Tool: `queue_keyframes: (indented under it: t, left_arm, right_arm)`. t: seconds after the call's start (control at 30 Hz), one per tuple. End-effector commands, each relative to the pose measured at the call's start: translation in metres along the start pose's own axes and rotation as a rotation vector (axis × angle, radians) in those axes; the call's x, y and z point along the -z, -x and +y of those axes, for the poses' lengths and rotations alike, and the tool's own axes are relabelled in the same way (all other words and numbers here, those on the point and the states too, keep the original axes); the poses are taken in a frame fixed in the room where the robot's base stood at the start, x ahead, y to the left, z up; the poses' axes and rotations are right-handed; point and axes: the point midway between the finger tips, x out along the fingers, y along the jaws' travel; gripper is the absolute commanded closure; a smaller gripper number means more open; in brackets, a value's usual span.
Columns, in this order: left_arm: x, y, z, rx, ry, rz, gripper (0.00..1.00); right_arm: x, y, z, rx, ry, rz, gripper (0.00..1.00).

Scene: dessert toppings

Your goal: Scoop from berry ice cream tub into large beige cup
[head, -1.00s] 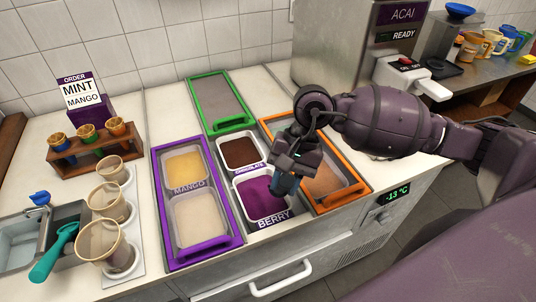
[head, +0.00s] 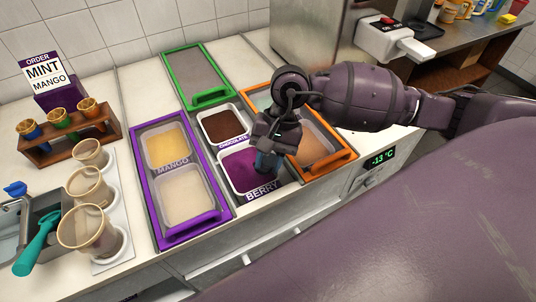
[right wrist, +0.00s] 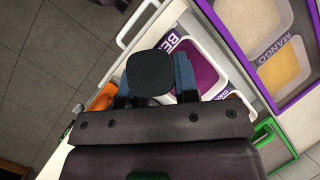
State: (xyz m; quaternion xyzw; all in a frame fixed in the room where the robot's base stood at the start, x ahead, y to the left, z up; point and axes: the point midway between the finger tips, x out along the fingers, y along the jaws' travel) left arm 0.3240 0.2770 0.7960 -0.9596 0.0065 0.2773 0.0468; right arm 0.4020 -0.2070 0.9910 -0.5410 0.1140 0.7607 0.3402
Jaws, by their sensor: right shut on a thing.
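The berry ice cream tub (head: 232,184) holds purple ice cream in the front of the counter, labelled BERRY. It also shows in the right wrist view (right wrist: 206,66). My right gripper (head: 266,160) is over the tub's right side, pointing down. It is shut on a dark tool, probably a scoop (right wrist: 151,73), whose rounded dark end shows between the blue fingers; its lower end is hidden. The large beige cup (head: 86,229) stands at the front of a row of beige cups at left and looks empty. My left gripper is out of view.
A chocolate tub (head: 222,108) lies behind the berry tub. Purple-framed mango (head: 168,125) and pale tubs lie left, an orange-framed tub (head: 345,154) right. A green-framed lid (head: 212,99) is behind. A teal scoop (head: 37,243) rests by the sink.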

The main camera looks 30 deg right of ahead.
Motion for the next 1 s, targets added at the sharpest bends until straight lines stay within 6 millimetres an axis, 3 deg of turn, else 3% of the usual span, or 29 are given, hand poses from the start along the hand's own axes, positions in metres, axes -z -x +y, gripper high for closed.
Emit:
queue_keyframes:
  t: [1.0]
  left_arm:
    - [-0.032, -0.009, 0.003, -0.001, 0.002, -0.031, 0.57]
  right_arm:
    - [0.031, -0.047, 0.004, 0.001, -0.001, 0.001, 1.00]
